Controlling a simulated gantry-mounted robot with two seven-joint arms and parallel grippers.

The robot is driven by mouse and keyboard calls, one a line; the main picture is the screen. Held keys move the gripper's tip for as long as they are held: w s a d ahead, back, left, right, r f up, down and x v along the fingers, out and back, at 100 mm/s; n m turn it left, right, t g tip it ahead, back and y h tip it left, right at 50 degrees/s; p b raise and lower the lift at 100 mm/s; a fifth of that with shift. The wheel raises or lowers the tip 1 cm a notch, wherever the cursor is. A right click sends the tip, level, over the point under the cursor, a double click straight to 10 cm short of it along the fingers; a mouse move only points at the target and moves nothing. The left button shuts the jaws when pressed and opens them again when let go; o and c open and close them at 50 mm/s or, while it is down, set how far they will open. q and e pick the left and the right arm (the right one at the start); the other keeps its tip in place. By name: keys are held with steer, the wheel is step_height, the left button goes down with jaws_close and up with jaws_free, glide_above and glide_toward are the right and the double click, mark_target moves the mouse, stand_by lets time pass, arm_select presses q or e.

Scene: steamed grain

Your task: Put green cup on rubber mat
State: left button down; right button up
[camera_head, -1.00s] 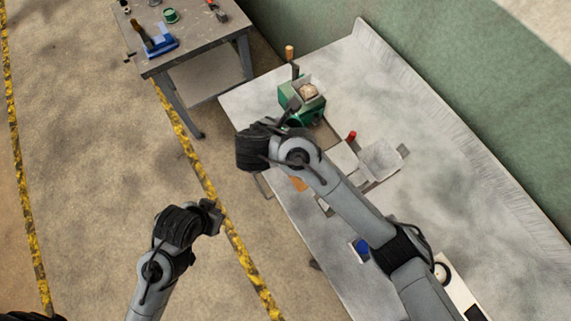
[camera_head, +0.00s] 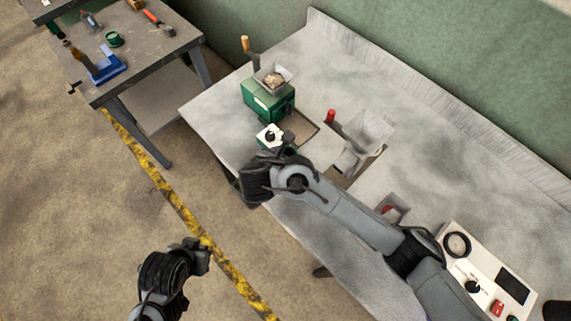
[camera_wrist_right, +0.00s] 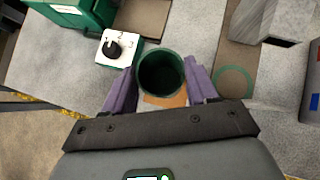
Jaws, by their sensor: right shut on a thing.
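A dark green cup (camera_wrist_right: 162,72) sits upright between the purple finger pads of my right gripper (camera_wrist_right: 162,88) in the right wrist view, and the gripper is shut on it. In the head view my right gripper (camera_head: 284,146) is near the table's front edge, below the green machine, and my wrist largely hides the cup. A brown mat (camera_wrist_right: 144,17) lies by the machine. Another brown strip with a green ring (camera_wrist_right: 235,82) lies right of the cup. I cannot tell which is the rubber mat. My left gripper (camera_head: 200,257) is off the table; its jaw opening is unclear.
The green machine (camera_head: 268,100) has a hopper of grain. A white box with a black knob (camera_wrist_right: 117,48) stands close left of the cup. An orange patch (camera_wrist_right: 166,100) lies below the cup. A grey metal box (camera_head: 369,130) and a red item (camera_head: 330,116) stand to the right.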

steer(key=shift+f+b, duration=0.5)
steer(key=shift+f, duration=1.65)
steer(key=shift+f, duration=0.1)
steer(key=o, duration=1.5)
steer(key=shift+c, duration=0.2)
